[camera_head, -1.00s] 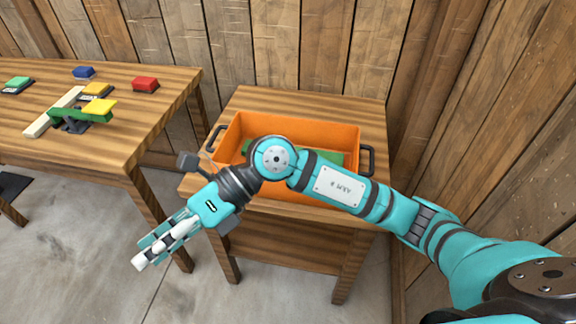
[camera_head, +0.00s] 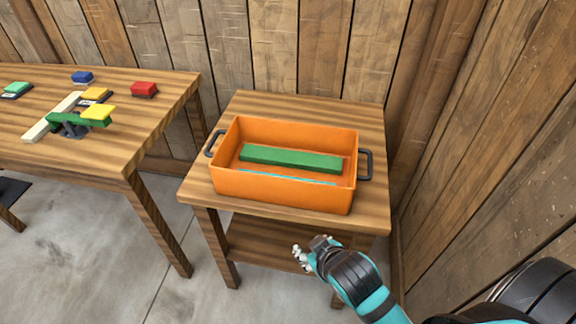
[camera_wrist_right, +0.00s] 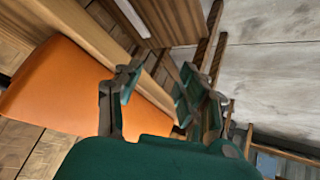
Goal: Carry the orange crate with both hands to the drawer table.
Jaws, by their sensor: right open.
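The orange crate (camera_head: 282,188) stands upright on a small wooden table, with a dark handle at each short end. A green block (camera_head: 292,159) lies inside it, with a thin teal strip near the front wall. My right gripper (camera_head: 299,257) is below and in front of the crate, near the small table's front edge, touching nothing that I can see. In the right wrist view my right gripper (camera_wrist_right: 155,100) is open and empty, with the orange crate (camera_wrist_right: 55,95) to its left. My left gripper is not in view. I cannot tell which table is the drawer table.
The small table (camera_head: 363,205) has a lower shelf. Plank walls close the back and right. Grey floor (camera_head: 90,240) is clear in front.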

